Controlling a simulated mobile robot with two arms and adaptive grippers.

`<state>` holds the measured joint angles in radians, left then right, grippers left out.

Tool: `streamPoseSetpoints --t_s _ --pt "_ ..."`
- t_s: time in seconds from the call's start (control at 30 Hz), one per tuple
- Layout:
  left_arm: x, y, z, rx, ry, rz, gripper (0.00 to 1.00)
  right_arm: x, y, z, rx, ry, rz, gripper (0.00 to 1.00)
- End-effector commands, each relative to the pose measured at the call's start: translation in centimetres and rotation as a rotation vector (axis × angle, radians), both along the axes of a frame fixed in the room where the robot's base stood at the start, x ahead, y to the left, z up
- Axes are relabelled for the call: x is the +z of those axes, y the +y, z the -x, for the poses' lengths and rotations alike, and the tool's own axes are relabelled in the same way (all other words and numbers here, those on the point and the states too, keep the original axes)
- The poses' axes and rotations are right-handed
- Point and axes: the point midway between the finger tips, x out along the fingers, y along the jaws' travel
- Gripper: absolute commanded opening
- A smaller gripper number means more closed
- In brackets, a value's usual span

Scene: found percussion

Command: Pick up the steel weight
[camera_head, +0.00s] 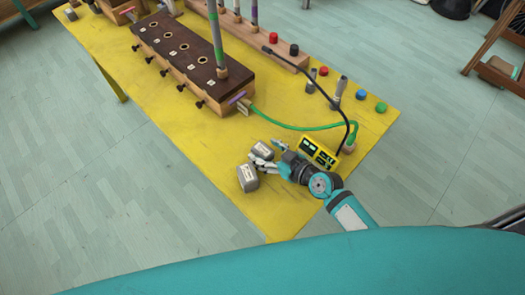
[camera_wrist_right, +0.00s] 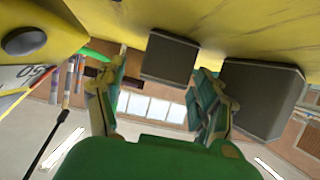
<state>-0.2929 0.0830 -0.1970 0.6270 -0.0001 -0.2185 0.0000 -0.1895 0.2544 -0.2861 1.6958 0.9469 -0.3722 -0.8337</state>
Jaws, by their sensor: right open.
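Two grey metal-looking block weights stand on the yellow table. The far weight (camera_head: 262,150) also shows in the right wrist view (camera_wrist_right: 168,58), ahead of and between the finger tips. The near weight (camera_head: 248,178) shows larger at the right of the wrist view (camera_wrist_right: 262,98), outside the fingers. I cannot tell which one the task means. My right gripper (camera_head: 268,154) is open and empty, low over the table, with one finger between the two weights. It also shows in the wrist view (camera_wrist_right: 163,70). My left gripper is out of view.
A yellow meter (camera_head: 318,152) stands close beside my right gripper, with a green cable (camera_head: 300,127) and a black cable behind. A dark-topped wooden box (camera_head: 180,50) with a tall tube stands farther back. The table's front edge lies near the weights; its front corner is bare.

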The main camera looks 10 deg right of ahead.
Motion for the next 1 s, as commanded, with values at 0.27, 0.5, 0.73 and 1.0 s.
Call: streamPoseSetpoints --t_s 0.27,0.5,0.73,1.0 --pt "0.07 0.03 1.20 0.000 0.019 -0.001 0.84 -0.72 0.98 -1.33 0.001 0.002 -0.001 0.70" --pt "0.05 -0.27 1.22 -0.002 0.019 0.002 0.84 -0.72 0.95 -1.29 0.001 0.002 -0.001 0.56" --pt "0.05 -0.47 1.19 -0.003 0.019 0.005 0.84 -0.71 0.94 -1.29 0.001 0.002 -0.001 0.26" --pt "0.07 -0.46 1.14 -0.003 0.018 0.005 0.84 -0.60 0.93 -1.33 0.000 -0.001 -0.001 0.00"
